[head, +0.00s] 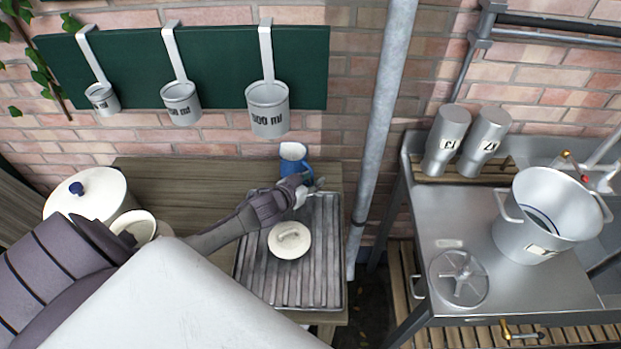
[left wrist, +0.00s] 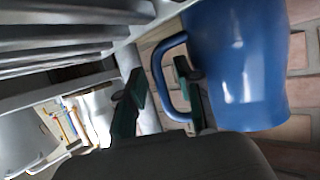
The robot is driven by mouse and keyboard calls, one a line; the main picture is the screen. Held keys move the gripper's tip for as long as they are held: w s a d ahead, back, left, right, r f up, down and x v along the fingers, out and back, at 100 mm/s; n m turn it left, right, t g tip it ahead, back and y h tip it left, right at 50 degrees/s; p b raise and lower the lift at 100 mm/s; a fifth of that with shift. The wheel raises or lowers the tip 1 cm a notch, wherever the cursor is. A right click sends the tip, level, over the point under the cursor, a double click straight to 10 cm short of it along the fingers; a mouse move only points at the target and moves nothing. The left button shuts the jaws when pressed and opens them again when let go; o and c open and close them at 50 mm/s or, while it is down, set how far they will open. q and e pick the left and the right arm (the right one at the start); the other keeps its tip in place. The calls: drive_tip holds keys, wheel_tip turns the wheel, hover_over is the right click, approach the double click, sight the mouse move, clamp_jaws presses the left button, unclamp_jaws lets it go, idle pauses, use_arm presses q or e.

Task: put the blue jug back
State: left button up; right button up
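The blue jug (head: 293,152), with a white inside, stands at the back of the wooden table by the brick wall, just behind the ribbed metal rack (head: 314,275). My left gripper (head: 309,188) is at the jug's near side and hides its lower part in the head view. In the left wrist view the jug (left wrist: 238,65) fills the right side. Its handle loop (left wrist: 159,75) lies between the fingers of my left gripper (left wrist: 158,88), one finger outside and one by the loop's opening. The fingers are apart, with a gap beside the handle. My right gripper is not in view.
A cream lid (head: 290,240) lies on the rack under my left forearm. A cream pot (head: 87,195) and a smaller cream vessel (head: 141,226) stand at left. Measuring cups hang from the green board (head: 220,50). A pipe (head: 385,110) stands right of the table.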

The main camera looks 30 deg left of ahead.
use_arm(q)
drive_tip(key=shift+r, duration=0.25)
drive_tip(key=v, duration=1.2)
drive_tip(key=shift+f+b, duration=0.15)
drive_tip(key=shift+b, duration=0.15)
